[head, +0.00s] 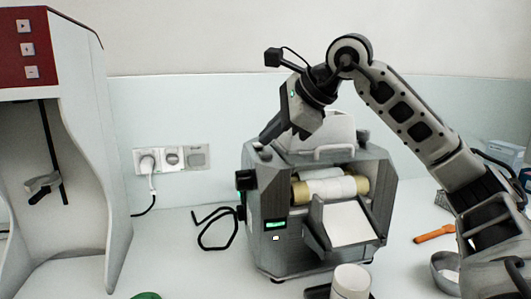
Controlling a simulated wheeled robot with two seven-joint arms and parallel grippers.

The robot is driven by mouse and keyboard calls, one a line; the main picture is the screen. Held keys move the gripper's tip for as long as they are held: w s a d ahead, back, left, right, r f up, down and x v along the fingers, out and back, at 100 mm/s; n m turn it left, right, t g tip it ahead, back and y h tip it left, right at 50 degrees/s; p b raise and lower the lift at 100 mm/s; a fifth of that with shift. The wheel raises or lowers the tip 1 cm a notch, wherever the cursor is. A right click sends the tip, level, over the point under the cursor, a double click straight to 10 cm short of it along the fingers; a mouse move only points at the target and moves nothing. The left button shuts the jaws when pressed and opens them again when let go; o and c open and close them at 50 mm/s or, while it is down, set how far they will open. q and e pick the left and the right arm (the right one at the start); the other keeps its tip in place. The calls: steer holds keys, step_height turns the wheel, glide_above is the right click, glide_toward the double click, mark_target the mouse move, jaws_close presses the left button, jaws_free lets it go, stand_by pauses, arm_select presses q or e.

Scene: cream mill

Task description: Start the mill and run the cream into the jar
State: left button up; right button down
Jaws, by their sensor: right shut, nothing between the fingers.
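The grey mill (270,252) stands on the bench in the middle of the head view. Pale rollers (325,190) show in its front opening, with a white sloping apron (347,223) below them. A green-lit display (276,225) and a small white button (276,238) are on its left front. A white jar (350,280) stands below the apron, cut by the bottom edge; I cannot see whether it holds cream. My right gripper (268,137) is shut and empty at the mill's top left corner; I cannot tell whether it touches. My left gripper is out of view.
A black cable (217,232) loops on the bench left of the mill. A wall socket (172,158) with a plug is behind. A white and red cabinet (88,160) stands at left. An orange-handled tool (434,234) and a metal bowl (446,270) lie at right, near my right arm.

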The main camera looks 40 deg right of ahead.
steer(key=shift+f, duration=0.15)
steer(key=shift+f+b, duration=0.3)
steer(key=shift+f+b, duration=0.35)
steer(key=shift+f, duration=0.05)
stand_by(0.8)
stand_by(0.4)
steer(key=shift+r+p, duration=0.8)
steer(key=shift+p, duration=0.1)
